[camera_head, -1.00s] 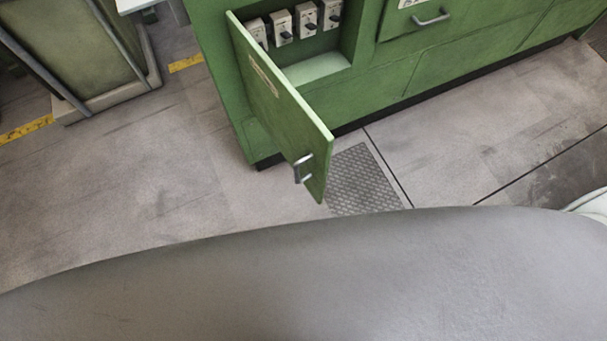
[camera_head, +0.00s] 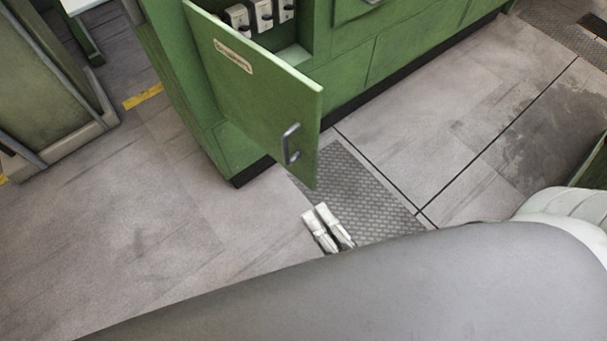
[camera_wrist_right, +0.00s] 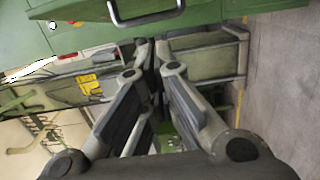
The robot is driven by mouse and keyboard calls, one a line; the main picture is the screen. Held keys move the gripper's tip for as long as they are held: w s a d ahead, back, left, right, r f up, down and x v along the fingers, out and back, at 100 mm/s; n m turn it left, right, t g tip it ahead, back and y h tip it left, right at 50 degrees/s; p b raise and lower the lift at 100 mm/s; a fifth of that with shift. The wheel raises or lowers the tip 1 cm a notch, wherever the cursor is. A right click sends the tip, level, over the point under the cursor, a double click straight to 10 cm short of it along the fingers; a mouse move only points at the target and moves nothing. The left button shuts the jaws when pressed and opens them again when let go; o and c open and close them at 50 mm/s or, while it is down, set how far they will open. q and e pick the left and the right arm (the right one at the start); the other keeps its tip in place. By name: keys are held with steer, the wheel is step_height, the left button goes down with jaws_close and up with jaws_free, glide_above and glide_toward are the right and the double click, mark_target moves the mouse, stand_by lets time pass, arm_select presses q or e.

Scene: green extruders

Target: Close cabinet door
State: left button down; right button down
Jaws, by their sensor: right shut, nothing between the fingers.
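The green cabinet door (camera_head: 262,98) stands open in the head view, swung out toward me from the green cabinet (camera_head: 225,135). Its metal handle (camera_head: 290,144) is near its free edge. Behind the door, part of the opening shows with several white switches (camera_head: 262,14). My right gripper (camera_head: 328,224) is shut and empty, just below and in front of the door's lower free corner, apart from it. In the right wrist view, the shut fingers (camera_wrist_right: 150,55) point at a green panel with a metal handle (camera_wrist_right: 146,12) at the top. My left gripper is not in view.
A patterned metal floor plate (camera_head: 365,195) lies below the door. Grey floor is clear to the left of the cabinet. Another green machine (camera_head: 45,85) stands at the far left. My own grey body covers the lower part of the head view.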

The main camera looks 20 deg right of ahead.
steer(key=w+d+p, duration=0.1)
steer(key=w, duration=1)
steer(key=shift+w+d+p, duration=0.15)
steer(key=shift+w+p, duration=0.15)
steer(key=shift+d, duration=0.1)
